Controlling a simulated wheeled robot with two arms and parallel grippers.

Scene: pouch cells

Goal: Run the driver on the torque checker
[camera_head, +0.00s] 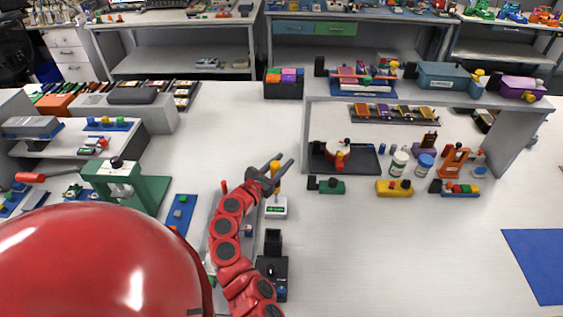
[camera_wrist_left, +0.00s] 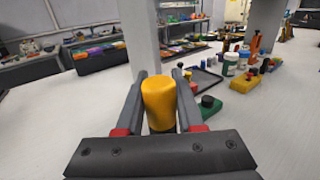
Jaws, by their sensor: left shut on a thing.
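My left gripper (camera_head: 281,164) is shut on the yellow-handled driver (camera_head: 276,181) near the middle of the table. The driver stands about upright, with its lower end at the torque checker (camera_head: 276,208), a small white box with a green display. I cannot tell whether the tip touches the checker. In the left wrist view the yellow handle (camera_wrist_left: 159,103) sits between both fingers; the shaft and checker are hidden there. My right gripper is not in view.
A green block (camera_head: 331,187) and a yellow block (camera_head: 394,189) lie right of the checker, before a grey shelf (camera_head: 318,118). A black device (camera_head: 272,268) stands in front. A green press (camera_head: 117,177) is at left. The table's front right is mostly clear, with a blue mat (camera_head: 538,262).

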